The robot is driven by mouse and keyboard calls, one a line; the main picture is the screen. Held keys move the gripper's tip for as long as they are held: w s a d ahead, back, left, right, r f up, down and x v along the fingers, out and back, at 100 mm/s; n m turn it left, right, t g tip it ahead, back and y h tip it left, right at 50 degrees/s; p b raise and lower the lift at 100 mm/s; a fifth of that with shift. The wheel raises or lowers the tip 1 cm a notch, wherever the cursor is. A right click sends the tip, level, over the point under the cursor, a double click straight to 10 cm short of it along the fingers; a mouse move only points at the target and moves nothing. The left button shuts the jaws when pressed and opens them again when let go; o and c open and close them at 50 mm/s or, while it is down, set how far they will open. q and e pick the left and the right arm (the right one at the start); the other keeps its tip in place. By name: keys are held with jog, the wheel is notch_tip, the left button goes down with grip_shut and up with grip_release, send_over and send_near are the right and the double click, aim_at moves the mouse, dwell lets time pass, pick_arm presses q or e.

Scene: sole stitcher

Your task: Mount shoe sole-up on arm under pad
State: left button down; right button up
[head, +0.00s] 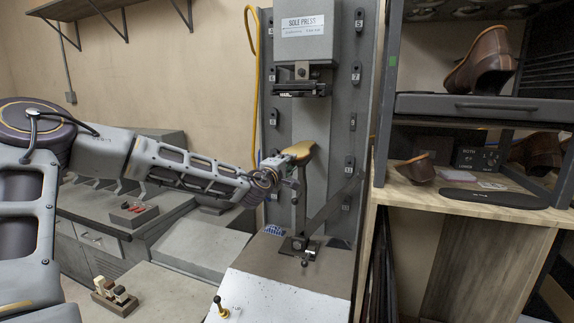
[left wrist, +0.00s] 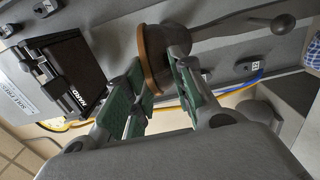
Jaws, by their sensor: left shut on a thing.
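The shoe (head: 300,149) is sole-up in the head view, its tan sole on top, at the upper end of the press arm (head: 301,205). My left gripper (head: 284,166) is shut on the shoe from the left. In the left wrist view the green fingers (left wrist: 160,72) pinch the brown shoe (left wrist: 152,48) on both sides, and the grey press arm (left wrist: 225,28) meets it. I cannot tell whether the shoe is fully seated. The pad (head: 300,88) hangs above with a gap; it also shows in the left wrist view (left wrist: 78,68), marked HARD. My right gripper is out of view.
The press column (head: 340,130) stands close behind the shoe. A shelf rack (head: 455,107) with other shoes stands at the right. A yellow hose (head: 256,60) runs beside the column. A toggle lever (head: 219,306) stands on the press bed (head: 285,290) in front.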

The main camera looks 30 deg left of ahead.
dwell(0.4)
pick_arm(q)
jog(key=c, duration=1.1)
grip_release()
jog(key=shift+f, duration=0.1)
jog(key=shift+v, duration=5.9)
